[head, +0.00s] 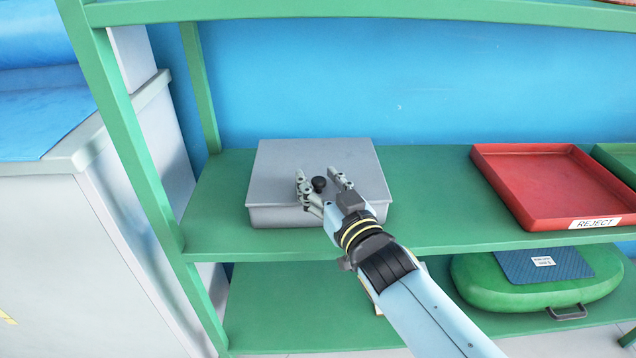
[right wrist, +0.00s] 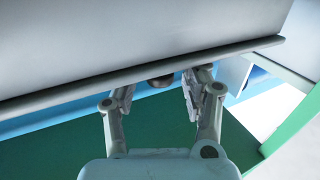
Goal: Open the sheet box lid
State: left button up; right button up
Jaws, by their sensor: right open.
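The grey sheet box (head: 275,217) stands on the green shelf, left of the middle in the head view. Its flat grey lid (head: 285,160) lies on top and looks shut, with a round black knob (head: 319,184) on it. My right gripper (head: 322,180) is open over the lid, one finger on either side of the knob. In the right wrist view the knob (right wrist: 161,81) shows partly, between the open fingers (right wrist: 158,88), beside a grey edge. I cannot tell whether the fingers touch it. My left gripper is not in view.
A red tray (head: 490,165) labelled REJECT stands to the right on the same shelf (head: 430,185). A green post (head: 140,150) stands left of the box. The shelf between box and tray is clear.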

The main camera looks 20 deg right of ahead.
jog(key=shift+w, duration=0.35)
grip_shut()
jog(key=shift+a+f, duration=0.1)
dwell(0.4)
